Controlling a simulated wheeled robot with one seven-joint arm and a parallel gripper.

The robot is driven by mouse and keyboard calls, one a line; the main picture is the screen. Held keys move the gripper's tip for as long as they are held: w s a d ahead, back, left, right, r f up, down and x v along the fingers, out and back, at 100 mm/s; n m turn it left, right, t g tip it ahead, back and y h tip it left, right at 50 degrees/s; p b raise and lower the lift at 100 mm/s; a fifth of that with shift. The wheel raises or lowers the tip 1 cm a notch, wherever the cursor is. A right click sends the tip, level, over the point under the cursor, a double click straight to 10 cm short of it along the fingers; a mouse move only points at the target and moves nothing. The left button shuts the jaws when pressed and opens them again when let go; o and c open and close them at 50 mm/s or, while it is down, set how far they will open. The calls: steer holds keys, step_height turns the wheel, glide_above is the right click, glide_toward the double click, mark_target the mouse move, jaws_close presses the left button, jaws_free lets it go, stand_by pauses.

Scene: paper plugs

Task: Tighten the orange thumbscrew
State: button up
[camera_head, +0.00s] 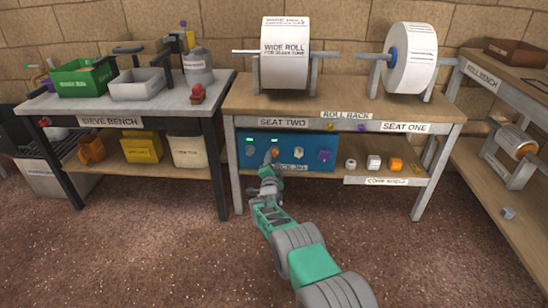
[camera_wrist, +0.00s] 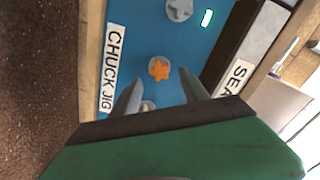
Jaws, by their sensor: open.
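The orange thumbscrew (camera_wrist: 159,68) is a small star-shaped knob on a pale round base, set in the blue chuck jig panel (camera_wrist: 135,45). In the head view the thumbscrew (camera_head: 275,152) shows just above my gripper (camera_head: 269,168), on the left part of the panel (camera_head: 312,140). In the wrist view my gripper (camera_wrist: 160,84) is open, with its fingertips to either side and a little short of the thumbscrew. Nothing is seen between the tips. A pale round part (camera_wrist: 148,105) near the left finger is partly hidden by my gripper.
A grey knob (camera_wrist: 179,9) sits beside the thumbscrew, and a purple knob (camera_head: 324,156) is farther right. A green light (camera_wrist: 207,18) glows on the panel. The roll rack top (camera_head: 340,108) overhangs it. White and orange parts (camera_head: 374,162) stand on the lower shelf at right.

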mark_target(274, 155)
steer(key=shift+f, duration=0.1)
steer(key=shift+w+d+b, duration=0.15)
steer(key=shift+w+b, duration=0.35)
steer(key=shift+w, duration=0.45)
steer(key=shift+w+d, duration=0.1)
steer(key=shift+w, duration=0.95)
steer(key=shift+c, duration=0.4)
jaws_close()
steer(key=shift+c, duration=2)
jaws_free()
jaws_close()
